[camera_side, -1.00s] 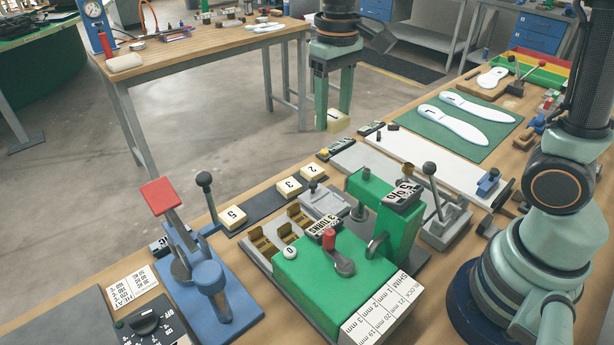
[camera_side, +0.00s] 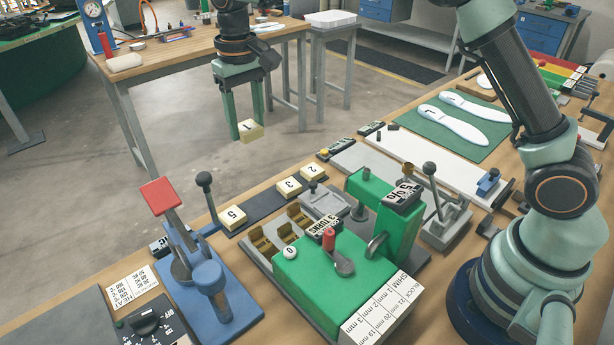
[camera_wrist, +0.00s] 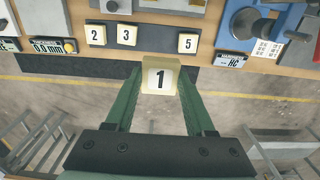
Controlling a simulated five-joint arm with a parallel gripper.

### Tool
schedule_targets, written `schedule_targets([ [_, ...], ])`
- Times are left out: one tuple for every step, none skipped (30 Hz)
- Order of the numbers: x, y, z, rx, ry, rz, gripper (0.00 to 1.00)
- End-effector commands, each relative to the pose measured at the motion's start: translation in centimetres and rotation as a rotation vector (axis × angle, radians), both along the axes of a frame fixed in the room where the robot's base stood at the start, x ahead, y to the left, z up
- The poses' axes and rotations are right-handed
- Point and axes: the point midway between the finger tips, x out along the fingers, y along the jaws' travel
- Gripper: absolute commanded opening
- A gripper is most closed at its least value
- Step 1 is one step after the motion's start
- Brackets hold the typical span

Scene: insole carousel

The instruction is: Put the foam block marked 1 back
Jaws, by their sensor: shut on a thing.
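The foam block marked 1 (camera_side: 250,131) is a small cream block with a black 1 on a white label. My gripper (camera_side: 248,134) is shut on it, and the block hangs between the green fingertips, in the air beyond the bench edge in the side view. In the wrist view the block (camera_wrist: 160,76) sits between the fingertips with its label facing the camera. Foam blocks marked 2 (camera_side: 313,172), 3 (camera_side: 289,186) and 5 (camera_side: 233,217) stand on a dark strip (camera_side: 262,204) along the bench edge. A bare stretch of strip lies between 3 and 5.
A blue press with a red pad (camera_side: 158,195) and an upright lever (camera_side: 205,190) stand left of the strip. A green carousel machine (camera_side: 330,275) stands in front of it. White insoles (camera_side: 450,125) lie on a green mat farther right. Open floor lies beyond the bench edge.

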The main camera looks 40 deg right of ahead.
Motion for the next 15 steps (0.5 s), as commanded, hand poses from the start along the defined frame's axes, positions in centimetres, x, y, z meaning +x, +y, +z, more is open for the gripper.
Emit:
schedule_targets([
  [-0.2, 0.0, -1.3, -0.002, 0.007, 0.0, 0.0],
  [-0.1, 0.0, -2.1, -0.002, 0.006, 0.0, 0.0],
  [-0.2, 0.0, -3.0, -0.002, 0.007, 0.0, 0.0],
  [-0.2, -0.1, -3.8, -0.002, 0.007, 0.0, 0.0],
  [-0.2, -0.1, -4.5, -0.002, 0.006, 0.0, 0.0],
  [-0.2, -0.1, -5.5, -0.002, 0.006, 0.0, 0.0],
  [-0.2, -0.1, -6.2, -0.002, 0.006, 0.0, 0.0],
  [-0.2, -0.1, -7.0, -0.002, 0.006, 0.0, 0.0],
  [-0.2, -0.1, -8.0, -0.002, 0.006, 0.0, 0.0],
  [-0.2, -0.1, -8.7, -0.002, 0.006, 0.0, 0.0],
  [-0.2, -0.1, -9.4, -0.002, 0.006, 0.0, 0.0],
  [-0.2, -0.1, -10.3, -0.002, 0.005, 0.0, 0.0],
  [-0.2, -0.1, -11.0, -0.002, 0.006, 0.0, 0.0],
  [-0.2, -0.1, -11.5, -0.002, 0.005, 0.0, 0.0],
  [-0.2, -0.1, -12.2, -0.001, 0.005, 0.0, 0.0],
])
